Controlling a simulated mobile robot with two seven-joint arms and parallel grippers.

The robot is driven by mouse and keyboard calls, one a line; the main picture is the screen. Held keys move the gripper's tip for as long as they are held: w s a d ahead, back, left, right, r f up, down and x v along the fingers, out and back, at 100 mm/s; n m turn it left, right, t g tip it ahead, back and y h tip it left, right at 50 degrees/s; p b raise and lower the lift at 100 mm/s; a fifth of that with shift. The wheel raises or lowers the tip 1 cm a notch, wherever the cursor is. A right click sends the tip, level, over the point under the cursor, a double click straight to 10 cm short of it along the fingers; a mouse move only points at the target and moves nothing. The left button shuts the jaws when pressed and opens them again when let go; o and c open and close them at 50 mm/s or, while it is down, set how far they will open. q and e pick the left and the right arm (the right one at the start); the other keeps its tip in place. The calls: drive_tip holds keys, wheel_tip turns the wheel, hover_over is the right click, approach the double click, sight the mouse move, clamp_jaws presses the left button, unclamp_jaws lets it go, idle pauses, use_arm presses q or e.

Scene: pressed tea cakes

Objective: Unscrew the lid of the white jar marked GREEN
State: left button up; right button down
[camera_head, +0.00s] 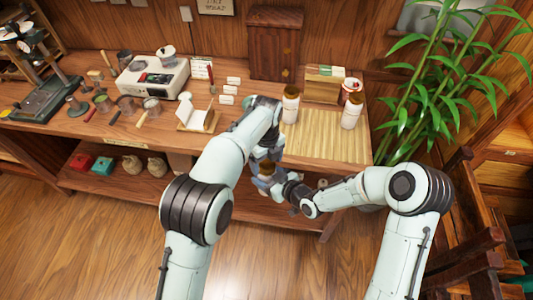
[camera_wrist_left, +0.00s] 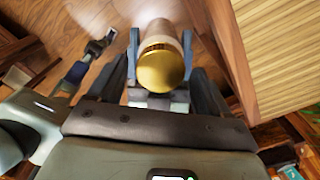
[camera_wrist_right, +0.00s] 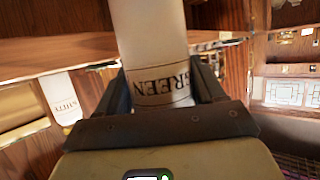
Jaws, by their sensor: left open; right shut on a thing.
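The white jar marked GREEN (camera_wrist_right: 152,40) is shut in my right gripper (camera_wrist_right: 160,82), with its label upside down in the right wrist view. Its gold lid (camera_wrist_left: 162,70) is on the jar and shows in the left wrist view. My left gripper (camera_wrist_left: 160,42) is open, with one finger on each side of the lid end. I cannot tell whether the fingers touch it. In the head view both grippers meet in front of the table's front edge, and the arms hide most of the jar.
Two other white jars with brown lids, a left one (camera_head: 290,106) and a right one (camera_head: 352,112), stand by the bamboo mat (camera_head: 325,145). The wooden table (camera_head: 150,133) also bears a white scale (camera_head: 152,80) and tools. A leafy plant (camera_head: 440,80) stands at the right.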

use_arm(q)
drive_tip(key=shift+f, duration=0.2)
drive_tip(key=c, duration=1.1)
drive_tip(key=n, duration=0.5)
drive_tip(key=shift+n, duration=0.3)
drive_tip(key=n, duration=0.4)
drive_tip(key=o, duration=1.2)
